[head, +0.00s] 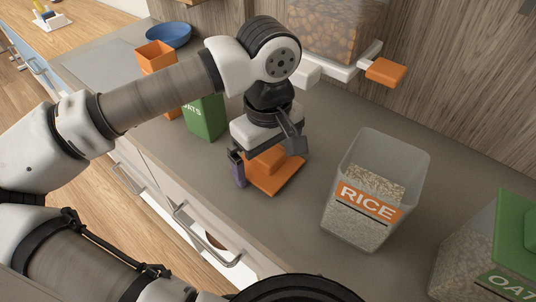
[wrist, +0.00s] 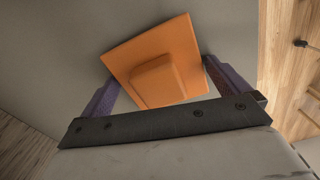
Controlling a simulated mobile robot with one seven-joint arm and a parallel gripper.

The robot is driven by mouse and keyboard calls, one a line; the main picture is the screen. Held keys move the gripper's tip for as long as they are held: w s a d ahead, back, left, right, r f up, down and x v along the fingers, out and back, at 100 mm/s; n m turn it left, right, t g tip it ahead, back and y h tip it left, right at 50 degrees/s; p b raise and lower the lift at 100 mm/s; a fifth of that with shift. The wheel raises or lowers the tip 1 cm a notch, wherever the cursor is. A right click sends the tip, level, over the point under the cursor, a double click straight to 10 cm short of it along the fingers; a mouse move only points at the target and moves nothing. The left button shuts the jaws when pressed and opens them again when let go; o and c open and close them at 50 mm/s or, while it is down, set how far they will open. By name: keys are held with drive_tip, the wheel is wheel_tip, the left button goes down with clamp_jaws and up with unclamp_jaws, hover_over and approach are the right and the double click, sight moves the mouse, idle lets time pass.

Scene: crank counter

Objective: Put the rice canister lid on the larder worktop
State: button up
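The orange rice canister lid (head: 275,180), a square plate with a raised block handle, lies flat on the grey worktop (head: 323,122) below my gripper, or very close to it. In the wrist view the lid (wrist: 155,48) shows with its handle toward me. My gripper (head: 262,160) points down over the lid. Its two purple fingers stand wide apart on either side of the handle in the wrist view (wrist: 161,78), with a gap showing on the left. The clear rice canister (head: 357,227) stands lidless to the right, with grain inside.
A clear canister with a green lid (head: 515,240) stands at the right edge. A green oats box (head: 205,118), an orange box (head: 155,57) and a blue bowl (head: 168,35) stand behind left. A wall dispenser (head: 320,30) hangs above the worktop. Bare worktop lies between lid and canister.

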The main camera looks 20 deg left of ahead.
sight(268, 153)
drive_tip(key=shift+r, duration=0.1)
wheel_tip(268, 153, up, 12)
idle(0.5)
idle(1.1)
